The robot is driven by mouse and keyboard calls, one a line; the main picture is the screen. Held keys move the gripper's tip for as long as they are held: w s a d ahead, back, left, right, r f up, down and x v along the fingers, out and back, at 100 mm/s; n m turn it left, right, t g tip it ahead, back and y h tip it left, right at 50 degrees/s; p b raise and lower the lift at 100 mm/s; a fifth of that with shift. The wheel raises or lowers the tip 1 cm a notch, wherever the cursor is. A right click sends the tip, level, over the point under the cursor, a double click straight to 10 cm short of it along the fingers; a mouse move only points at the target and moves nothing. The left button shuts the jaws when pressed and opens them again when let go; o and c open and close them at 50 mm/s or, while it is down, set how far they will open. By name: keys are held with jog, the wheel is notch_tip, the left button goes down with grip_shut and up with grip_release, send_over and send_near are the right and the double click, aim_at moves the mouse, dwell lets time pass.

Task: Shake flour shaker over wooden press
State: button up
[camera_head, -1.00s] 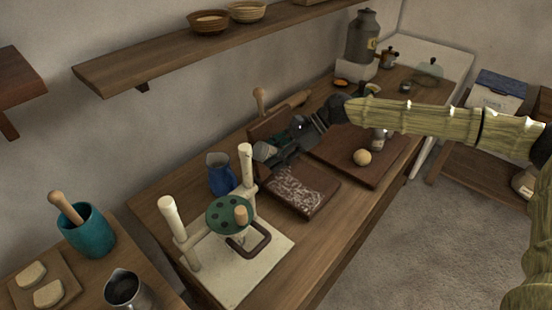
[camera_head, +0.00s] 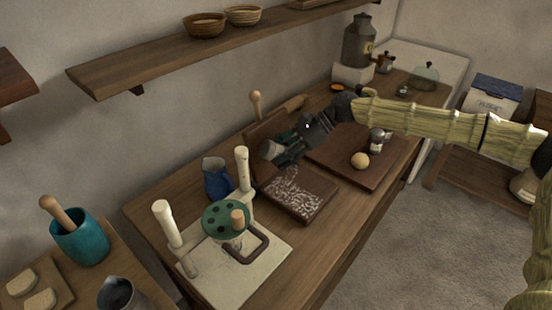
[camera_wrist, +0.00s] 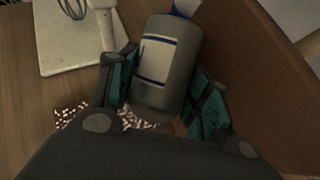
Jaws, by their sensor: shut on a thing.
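My gripper (camera_head: 285,149) is shut on the grey flour shaker (camera_head: 271,149), which is tilted with its end toward the left. In the wrist view the shaker (camera_wrist: 168,62), with a white label, sits between the two teal-padded fingers of my gripper (camera_wrist: 162,84). The wooden press (camera_head: 303,205) lies open on the counter, its base sprinkled with white specks. Its raised lid (camera_head: 266,133) stands behind the shaker, and it fills the right of the wrist view (camera_wrist: 245,65). The shaker is above the back part of the base, which my gripper partly hides in the wrist view.
A white-based press with a green perforated disc (camera_head: 226,219) stands to the left, beside a blue jug (camera_head: 216,180). A wooden board (camera_head: 388,168) at the right holds a dough ball (camera_head: 359,161) and a small shaker (camera_head: 377,140). A shelf (camera_head: 160,55) runs above.

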jog(key=shift+w+d+b, duration=0.65)
jog(key=shift+w+d, duration=1)
jog(key=s+d+b, duration=0.2)
jog(key=s+d, duration=0.4)
jog(key=shift+b, duration=0.35)
dwell(1.5)
